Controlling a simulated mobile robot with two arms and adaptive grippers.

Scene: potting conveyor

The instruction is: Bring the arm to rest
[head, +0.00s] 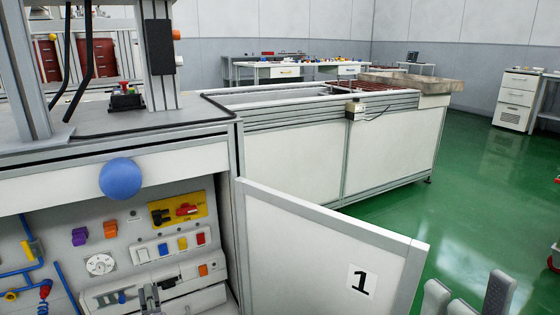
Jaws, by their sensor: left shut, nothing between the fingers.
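My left gripper (150,298) shows small at the bottom edge, in front of the open cabinet's control panel. Its fingers are together and empty. My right gripper (467,292) is at the bottom right, to the right of the white door marked 1 (320,245). Its two grey fingers stand apart with nothing seen between them. Both grippers are cut off by the lower edge of the picture, and most of both arms is out of view.
The control panel (133,217) carries a yellow plate with a red switch (187,210) and several coloured buttons. A blue ball (120,179) is at the cabinet's upper edge. The long conveyor (300,140) stands behind.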

